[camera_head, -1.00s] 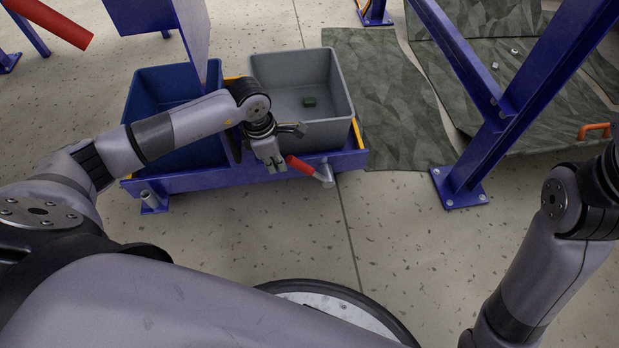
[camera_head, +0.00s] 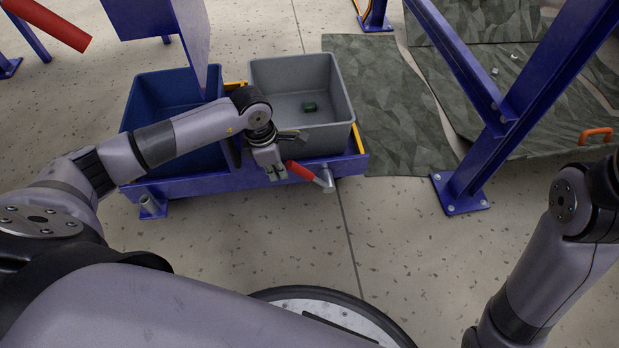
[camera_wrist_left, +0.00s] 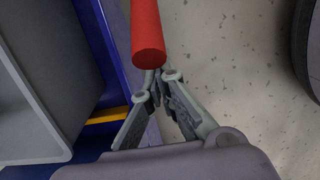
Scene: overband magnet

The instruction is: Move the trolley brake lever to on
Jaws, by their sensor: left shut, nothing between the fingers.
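The trolley brake lever has a red handle (camera_head: 299,170) that slopes down to the right to a grey pivot (camera_head: 326,179) on the front of the blue trolley frame (camera_head: 220,181). My left gripper (camera_head: 276,178) is shut and empty, just left of the handle's free end. In the left wrist view the red handle (camera_wrist_left: 147,30) ends right in front of the closed fingertips (camera_wrist_left: 155,78); whether they touch it I cannot tell. My right arm shows at the right edge, but its gripper is out of view.
A blue bin (camera_head: 142,93) and a grey bin (camera_head: 337,88) stand on the trolley. A small green piece (camera_head: 309,107) lies in the grey bin. A blue post (camera_head: 468,180) stands to the right, beside a dark patterned mat (camera_head: 385,110). The floor in front is clear.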

